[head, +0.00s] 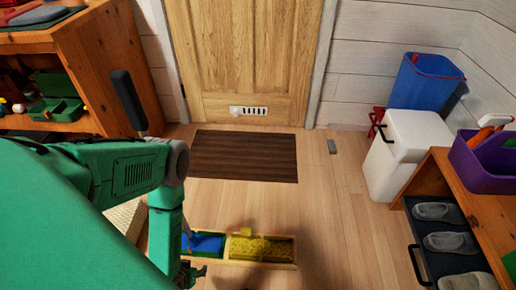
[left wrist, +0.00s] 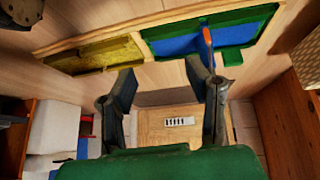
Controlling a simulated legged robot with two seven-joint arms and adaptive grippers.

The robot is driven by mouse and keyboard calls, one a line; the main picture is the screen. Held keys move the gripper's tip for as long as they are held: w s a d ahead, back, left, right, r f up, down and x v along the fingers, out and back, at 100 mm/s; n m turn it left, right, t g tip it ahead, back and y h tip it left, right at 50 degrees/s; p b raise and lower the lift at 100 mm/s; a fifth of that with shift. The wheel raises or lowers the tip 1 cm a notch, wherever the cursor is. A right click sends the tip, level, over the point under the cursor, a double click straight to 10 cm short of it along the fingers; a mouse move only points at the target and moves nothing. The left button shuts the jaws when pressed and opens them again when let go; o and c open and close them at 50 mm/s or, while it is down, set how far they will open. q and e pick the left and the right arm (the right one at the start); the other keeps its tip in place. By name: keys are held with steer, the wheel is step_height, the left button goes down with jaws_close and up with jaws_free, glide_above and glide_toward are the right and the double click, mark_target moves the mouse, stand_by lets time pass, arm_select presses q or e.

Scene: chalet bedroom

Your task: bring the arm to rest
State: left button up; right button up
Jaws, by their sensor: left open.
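My left arm, green with grey joints, comes in from the left in the head view and bends down at its elbow. My left gripper (head: 190,272) hangs low near the left end of a wooden box, partly hidden by the arm. In the left wrist view the two dark fingers of my left gripper (left wrist: 163,75) stand apart with nothing between them. My right gripper is not in view.
The wooden box (head: 284,250) has a blue-and-green part and a yellow part. A dark mat (head: 245,156) lies before the wooden door (head: 245,60). A wooden shelf (head: 120,45) stands left. A white bin (head: 408,150), a blue bin (head: 425,82) and a purple caddy (head: 488,165) stand right.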

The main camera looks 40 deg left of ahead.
arm_select(q)
steer(key=w+d+r+m+g+h, duration=0.2)
steer(key=d+r, duration=0.4)
steer(key=r, duration=0.2)
steer(key=w+d+r+m+g+h, duration=0.1)
steer(key=w+d+r+m+g, duration=0.15)
steer(key=d+r, duration=0.45)
steer(key=s+a+r+m+p, duration=0.1)
steer(key=r+p, duration=0.7)
steer(key=r, duration=0.5)
steer(key=s+a+r+m+p, duration=0.1)
steer(key=s+a+r+p, duration=0.1)
steer(key=r+p, duration=0.6)
step_height(320, 180, up, 5)
steer(key=shift+a+r+g+y, duration=0.1)
steer(key=shift+a+g+y, duration=0.2)
steer(key=shift+g, duration=0.15)
